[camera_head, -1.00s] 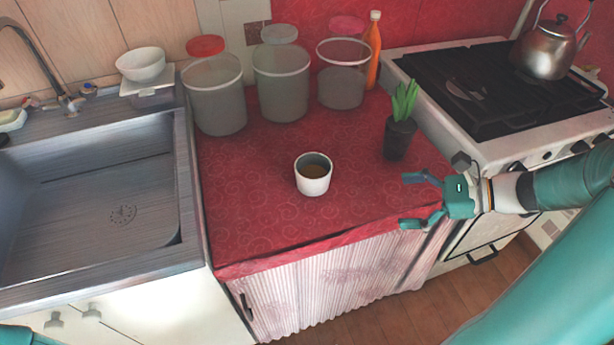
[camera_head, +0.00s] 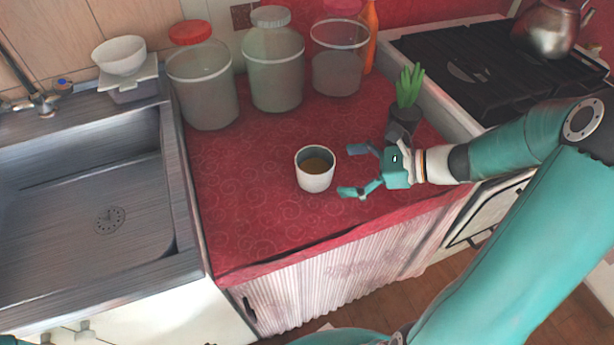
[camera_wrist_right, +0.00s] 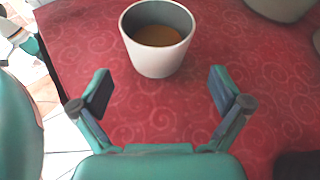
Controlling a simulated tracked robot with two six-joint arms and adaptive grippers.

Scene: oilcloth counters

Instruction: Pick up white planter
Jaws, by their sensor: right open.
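The white planter (camera_head: 315,180) is a small round pot with brown contents, upright on the red counter. It also shows at the top of the right wrist view (camera_wrist_right: 158,58), ahead of the fingers. My right gripper (camera_head: 354,172) is open and empty just to the right of the planter in the head view, its fingers pointing at it. In the right wrist view the open fingers (camera_wrist_right: 160,92) are spread wider than the planter, which stands just beyond their tips and apart from them. My left gripper is not in view.
A dark pot with a green plant (camera_head: 404,115) stands right behind my right gripper. Several clear canisters (camera_head: 275,75) line the back of the red counter (camera_head: 250,215). A sink (camera_head: 95,200) is at left, a stove (camera_head: 470,75) at right.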

